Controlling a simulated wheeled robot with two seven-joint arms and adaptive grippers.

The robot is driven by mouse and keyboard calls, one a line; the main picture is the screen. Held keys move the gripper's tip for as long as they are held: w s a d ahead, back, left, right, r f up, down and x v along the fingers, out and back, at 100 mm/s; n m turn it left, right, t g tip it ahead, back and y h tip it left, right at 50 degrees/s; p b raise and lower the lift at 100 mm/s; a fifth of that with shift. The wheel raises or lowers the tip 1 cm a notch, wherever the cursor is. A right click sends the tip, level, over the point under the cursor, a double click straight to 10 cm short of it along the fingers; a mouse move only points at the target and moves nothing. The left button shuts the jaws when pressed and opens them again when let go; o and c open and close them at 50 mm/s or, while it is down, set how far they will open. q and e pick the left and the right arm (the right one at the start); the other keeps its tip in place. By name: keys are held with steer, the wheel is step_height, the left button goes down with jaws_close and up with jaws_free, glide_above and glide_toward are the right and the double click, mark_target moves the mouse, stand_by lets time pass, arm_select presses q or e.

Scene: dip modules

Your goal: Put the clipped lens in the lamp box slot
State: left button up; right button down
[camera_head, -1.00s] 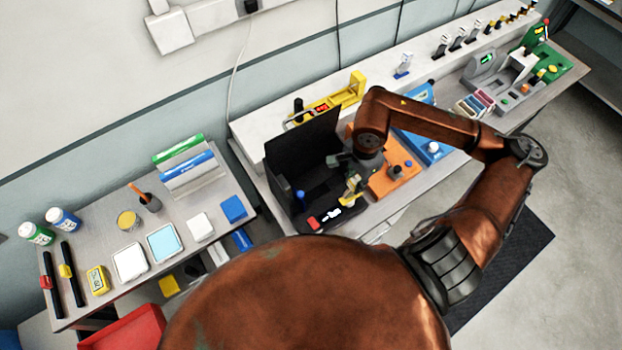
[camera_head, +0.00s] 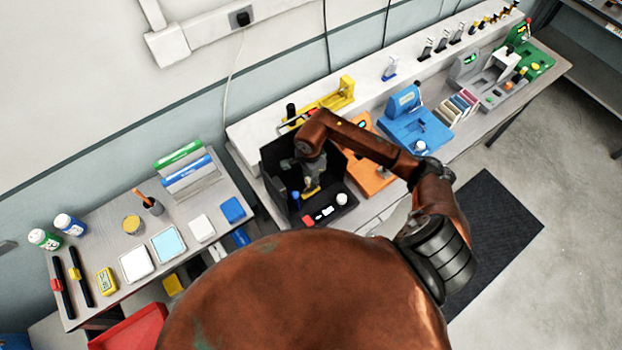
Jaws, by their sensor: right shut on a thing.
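The black lamp box (camera_head: 272,162) stands open on the bench near the middle of the view. Its front ledge carries a red button, a small lit display and a white knob. My right gripper (camera_head: 311,183) points down inside the box, above its floor. It is shut on a small yellow piece, which I take to be the clipped lens (camera_head: 312,189). The lens itself is too small to make out, and my arm covers part of the box. I cannot tell where the slot is. My left gripper is not in view.
A blue bottle-like item (camera_head: 295,198) stands at the left inside the box. An orange device (camera_head: 368,181) and a blue device (camera_head: 418,128) stand to the right. A side table (camera_head: 112,258) at the left holds trays, markers and bottles.

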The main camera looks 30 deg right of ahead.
steer(key=shift+s+f, duration=0.1)
steer(key=shift+f, duration=0.6)
steer(key=c, duration=1.7)
jaws_free()
steer(key=shift+r, duration=0.1)
steer(key=shift+c, duration=0.2)
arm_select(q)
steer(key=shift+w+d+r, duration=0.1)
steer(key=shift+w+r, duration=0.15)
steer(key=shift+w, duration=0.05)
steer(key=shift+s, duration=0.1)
arm_select(e)
steer(key=shift+r, duration=0.1)
steer(key=shift+r, duration=0.2)
step_height(320, 180, up, 10)
steer(key=b, duration=0.3)
steer(key=shift+r, duration=0.25)
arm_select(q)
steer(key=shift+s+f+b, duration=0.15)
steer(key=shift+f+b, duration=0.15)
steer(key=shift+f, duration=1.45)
arm_select(e)
steer(key=shift+r, duration=0.6)
